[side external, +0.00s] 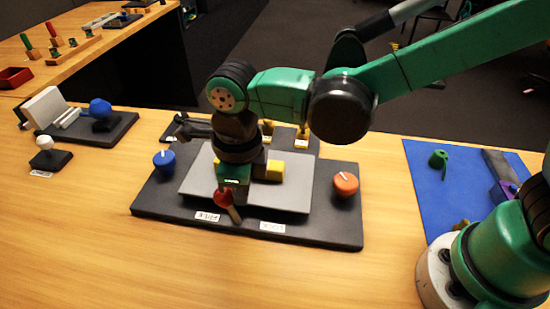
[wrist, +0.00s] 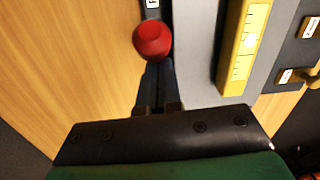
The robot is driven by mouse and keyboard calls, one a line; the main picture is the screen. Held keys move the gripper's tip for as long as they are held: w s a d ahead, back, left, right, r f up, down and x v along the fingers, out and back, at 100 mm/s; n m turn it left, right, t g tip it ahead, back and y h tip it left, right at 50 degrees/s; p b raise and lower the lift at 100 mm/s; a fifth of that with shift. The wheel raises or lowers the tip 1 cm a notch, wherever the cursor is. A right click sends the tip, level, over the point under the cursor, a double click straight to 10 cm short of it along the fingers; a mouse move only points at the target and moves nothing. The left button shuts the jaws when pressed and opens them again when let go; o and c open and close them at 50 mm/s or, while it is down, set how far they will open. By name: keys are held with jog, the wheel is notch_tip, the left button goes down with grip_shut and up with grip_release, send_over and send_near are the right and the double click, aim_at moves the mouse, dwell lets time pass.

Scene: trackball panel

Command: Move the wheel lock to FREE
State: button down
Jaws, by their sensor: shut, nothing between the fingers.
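A red ball (side external: 222,197), which seems to be the wheel lock's knob, stands at the front edge of the panel, close to the FREE label (side external: 208,217). The LOCK label (side external: 272,227) lies to the right of it. My gripper (side external: 235,205) points down at the front of the panel, right by the red ball. In the wrist view my shut fingers (wrist: 155,78) end at the red ball (wrist: 152,40), with nothing between them. Whether they touch it I cannot tell. The lever's lower part is hidden.
The dark panel (side external: 340,228) carries a grey plate (side external: 290,200), a blue knob (side external: 164,160), an orange knob (side external: 345,184) and a yellow block (side external: 274,170). A blue mat (side external: 425,190) lies to the right. The wooden table in front is clear.

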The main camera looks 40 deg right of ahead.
jog(key=shift+w+a, duration=0.95)
jog(key=shift+w+a+f, duration=0.1)
jog(key=shift+a, duration=0.1)
jog(key=w+a+r, duration=0.2)
jog(key=a+r, duration=0.1)
jog(key=r, duration=0.5)
jog(key=shift+w+r, duration=0.4)
jog(key=s+d+f+n+t, duration=0.1)
jog(key=s+d+n+t, duration=0.2)
jog(key=d+n, duration=0.9)
jog(key=s+d+f+n+t, duration=0.1)
jog(key=s+d+n+t, duration=0.2)
jog(key=d+n, duration=1)
jog(key=shift+s+d+f+n, duration=0.15)
jog(key=shift+s+d+n, duration=0.1)
jog(key=shift+s+n, duration=0.25)
